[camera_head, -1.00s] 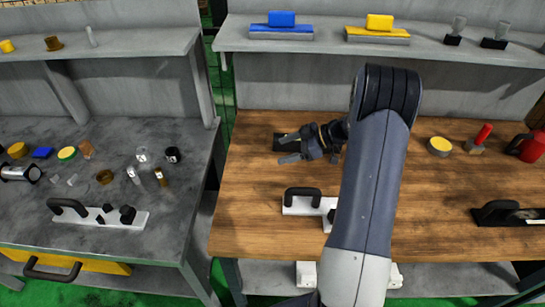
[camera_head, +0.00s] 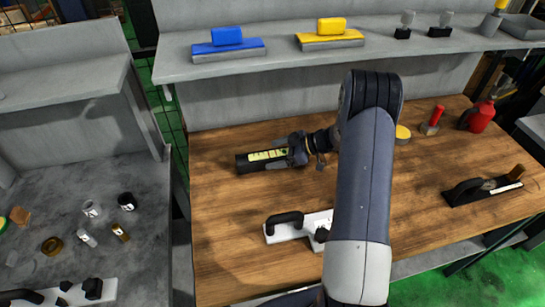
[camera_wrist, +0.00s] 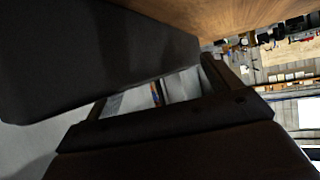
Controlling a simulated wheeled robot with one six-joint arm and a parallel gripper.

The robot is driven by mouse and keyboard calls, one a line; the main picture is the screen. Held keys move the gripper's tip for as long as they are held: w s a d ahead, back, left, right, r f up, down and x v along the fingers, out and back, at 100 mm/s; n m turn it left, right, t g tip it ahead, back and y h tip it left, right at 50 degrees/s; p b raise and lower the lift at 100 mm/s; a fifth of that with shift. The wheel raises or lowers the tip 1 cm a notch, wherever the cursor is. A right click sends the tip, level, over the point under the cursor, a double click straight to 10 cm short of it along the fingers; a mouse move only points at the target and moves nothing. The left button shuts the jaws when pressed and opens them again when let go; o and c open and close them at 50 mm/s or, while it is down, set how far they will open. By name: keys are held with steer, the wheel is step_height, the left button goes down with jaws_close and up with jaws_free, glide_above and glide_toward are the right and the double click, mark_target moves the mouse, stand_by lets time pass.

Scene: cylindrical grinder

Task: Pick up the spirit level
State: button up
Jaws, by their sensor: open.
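The spirit level (camera_head: 248,162), a dark bar with a yellow-green marked face, lies on the wooden table's back left in the head view. My gripper (camera_head: 279,157) reaches in from the right, with its open fingers at the level's right end. The fingers partly cover that end, and I cannot tell whether they touch it. In the wrist view, large dark shapes fill most of the picture at close range, and I cannot clearly separate level from fingers there.
A black plane-like tool (camera_head: 470,190) and a red can (camera_head: 478,118) are at right. A shelf (camera_head: 190,66) with blue and yellow blocks overhangs the back.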

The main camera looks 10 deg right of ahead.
steer(key=shift+c, duration=0.5)
steer(key=shift+f, duration=0.1)
jaws_close()
stand_by(0.4)
